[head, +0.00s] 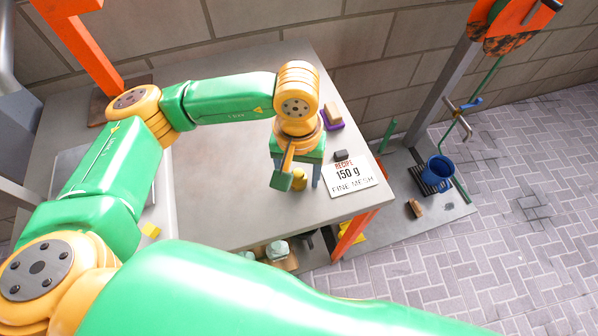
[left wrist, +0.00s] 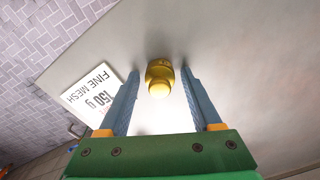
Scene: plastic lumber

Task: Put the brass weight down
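The brass weight (left wrist: 160,80) is a small golden cylinder with a knob; in the left wrist view it lies between my left fingertips, with a gap on each side. In the head view the brass weight (head: 299,182) appears upright on the grey table (head: 225,190), near the recipe card, partly hidden by my gripper. My left gripper (head: 296,184) points down over it, and its blue fingers are open in the left wrist view (left wrist: 160,72). The fingers do not touch the weight. My right gripper is out of view.
The white recipe card (head: 352,177) reading "150 g fine mesh" lies right of the weight. A dark block (head: 341,155) and a tan block on a purple base (head: 333,115) are behind it. A blue bucket (head: 438,170) stands beyond the table. The table's middle is clear.

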